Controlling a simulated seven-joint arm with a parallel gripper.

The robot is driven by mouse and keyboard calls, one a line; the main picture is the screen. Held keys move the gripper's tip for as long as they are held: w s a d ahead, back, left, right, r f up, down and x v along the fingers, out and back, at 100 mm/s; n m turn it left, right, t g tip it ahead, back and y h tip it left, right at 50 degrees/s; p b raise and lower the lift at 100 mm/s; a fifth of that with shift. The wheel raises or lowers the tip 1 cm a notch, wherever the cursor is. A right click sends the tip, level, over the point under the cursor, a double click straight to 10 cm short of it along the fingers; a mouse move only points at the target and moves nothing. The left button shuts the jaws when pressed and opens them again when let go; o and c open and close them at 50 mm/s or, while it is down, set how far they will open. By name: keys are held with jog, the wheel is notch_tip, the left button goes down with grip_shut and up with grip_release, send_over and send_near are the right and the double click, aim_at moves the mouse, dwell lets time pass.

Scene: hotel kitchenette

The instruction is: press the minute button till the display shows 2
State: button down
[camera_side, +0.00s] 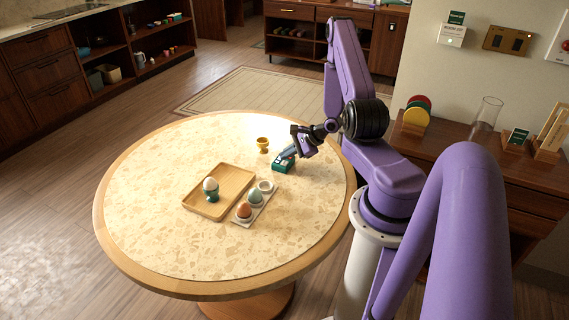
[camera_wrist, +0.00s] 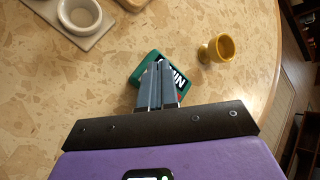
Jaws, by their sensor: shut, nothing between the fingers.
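A small dark green timer (camera_side: 281,167) lies on the round table, right of the egg tray. My gripper (camera_side: 283,156) is shut and empty, with its fingertips at the top of the timer. In the wrist view, the two closed fingers (camera_wrist: 160,68) cover the middle of the green timer (camera_wrist: 143,66). Part of a black face with white letters, partly hidden, shows beside the fingers. Whether the tips touch a button cannot be told. The display and its number cannot be read in either view.
A yellow egg cup (camera_side: 262,144) stands just behind the timer; it also shows in the wrist view (camera_wrist: 218,48). A wooden tray (camera_side: 232,180) holds an egg in a green cup. A pale holder (camera_side: 262,207) carries two eggs.

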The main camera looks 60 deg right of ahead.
aim_at(287, 163)
jog(key=shift+f, duration=0.1)
jog(key=shift+f, duration=0.3)
jog(key=shift+f, duration=0.35)
dwell(0.8)
jog(key=shift+r, duration=0.8)
jog(key=shift+r, duration=0.1)
jog(key=shift+r, duration=2.4)
dwell(0.7)
